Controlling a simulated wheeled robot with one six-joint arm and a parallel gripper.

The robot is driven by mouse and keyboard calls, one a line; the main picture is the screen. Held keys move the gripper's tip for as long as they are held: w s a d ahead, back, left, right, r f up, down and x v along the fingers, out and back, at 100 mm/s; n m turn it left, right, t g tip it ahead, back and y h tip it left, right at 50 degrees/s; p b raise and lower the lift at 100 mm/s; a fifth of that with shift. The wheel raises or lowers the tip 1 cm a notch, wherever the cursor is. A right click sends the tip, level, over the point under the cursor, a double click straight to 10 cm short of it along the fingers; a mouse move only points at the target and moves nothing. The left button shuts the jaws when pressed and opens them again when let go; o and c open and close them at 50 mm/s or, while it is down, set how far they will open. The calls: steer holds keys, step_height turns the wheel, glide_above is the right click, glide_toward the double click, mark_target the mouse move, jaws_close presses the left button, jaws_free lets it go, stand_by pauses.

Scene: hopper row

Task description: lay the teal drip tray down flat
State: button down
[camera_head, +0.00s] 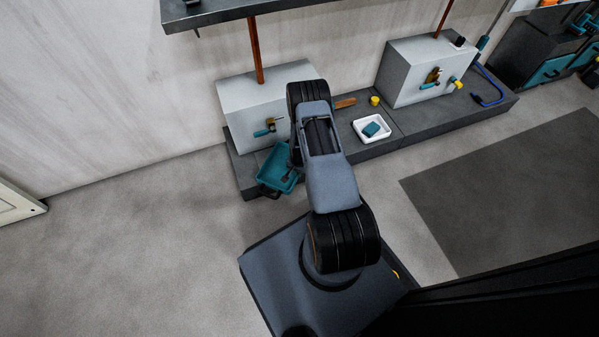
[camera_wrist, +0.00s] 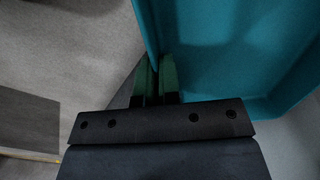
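The teal drip tray (camera_head: 270,180) is tilted at the front edge of the dark plinth, below the left grey hopper box, with its open side showing. In the wrist view the tray (camera_wrist: 225,50) fills the upper right. My gripper (camera_wrist: 157,70) has its two green fingers close together, one on each side of the tray's wall, gripping it. In the head view my arm covers part of the gripper and the tray's right side. Whether the tray's lower edge touches the plinth or floor I cannot tell.
The dark plinth (camera_head: 420,127) carries two grey hopper boxes (camera_head: 240,100) with valves. A white tray with a teal block (camera_head: 371,130), a yellow cup (camera_head: 374,100) and a blue hose (camera_head: 490,92) sit on it. The floor at left (camera_head: 140,220) is clear.

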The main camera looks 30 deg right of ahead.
steer(key=shift+f, duration=0.2)
steer(key=c, duration=1.3)
jaws_free()
steer(key=shift+r, duration=0.1)
steer(key=a+r+n+t+p, duration=0.1)
steer(key=a+r+n+p, duration=0.25)
steer(key=r, duration=1.65)
steer(key=a+r+n+p, duration=0.2)
steer(key=a+r, duration=0.3)
steer(key=r, duration=1.4)
steer(key=s+a+r+n, duration=0.2)
steer(key=s+r, duration=0.2)
steer(key=s+a+r+n+t, duration=0.1)
steer(key=s+a+r, duration=0.1)
steer(key=s+r, duration=0.3)
steer(key=s+a+r+n, duration=0.2)
steer(key=s+a+r, duration=0.1)
steer(key=s+r, duration=0.1)
steer(key=shift+s+a+r+n+t, duration=0.1)
steer(key=shift+s+r+n+t, duration=0.2)
steer(key=shift+s, duration=0.35)
